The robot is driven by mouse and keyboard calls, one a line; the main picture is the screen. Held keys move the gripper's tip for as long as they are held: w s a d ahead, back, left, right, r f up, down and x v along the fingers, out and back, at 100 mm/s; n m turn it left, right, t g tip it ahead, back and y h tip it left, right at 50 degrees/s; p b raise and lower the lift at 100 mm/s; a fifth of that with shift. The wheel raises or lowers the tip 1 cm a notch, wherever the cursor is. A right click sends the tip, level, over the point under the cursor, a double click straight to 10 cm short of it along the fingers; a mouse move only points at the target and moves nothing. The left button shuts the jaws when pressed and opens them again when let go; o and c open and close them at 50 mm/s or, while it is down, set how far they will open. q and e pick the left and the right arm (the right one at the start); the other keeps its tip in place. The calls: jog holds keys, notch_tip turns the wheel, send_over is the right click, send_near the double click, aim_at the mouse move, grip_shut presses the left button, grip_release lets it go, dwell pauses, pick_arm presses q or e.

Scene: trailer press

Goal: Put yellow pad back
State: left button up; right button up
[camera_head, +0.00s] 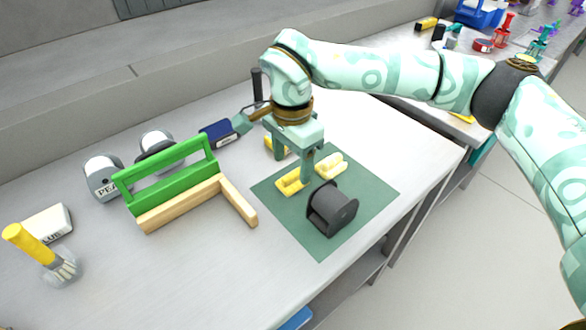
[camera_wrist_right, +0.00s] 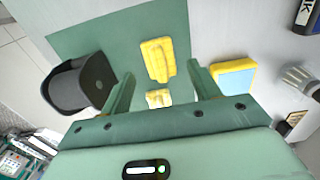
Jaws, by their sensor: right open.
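Two yellow pieces lie on the dark green mat (camera_head: 372,184): one yellow piece (camera_head: 290,181) nearer the left, one paler piece (camera_head: 331,166) to its right. A further yellow block (camera_head: 276,146) shows partly behind my gripper; in the right wrist view a yellow pad with a light blue face (camera_wrist_right: 233,77) lies beside the mat. I cannot tell which one is the task's yellow pad. My right gripper (camera_head: 296,166) is open and points down over the mat. In the right wrist view a ridged yellow piece (camera_wrist_right: 158,60) lies ahead, between the fingers' lines. My left gripper is out of view.
A black spool-like object (camera_head: 333,208) stands on the mat near the gripper. The table's front left is clear.

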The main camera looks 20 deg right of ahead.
aim_at(292, 173)
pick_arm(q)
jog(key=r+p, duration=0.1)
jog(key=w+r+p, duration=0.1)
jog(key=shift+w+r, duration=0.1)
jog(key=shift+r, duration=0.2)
pick_arm(e)
notch_tip(292, 173, up, 8)
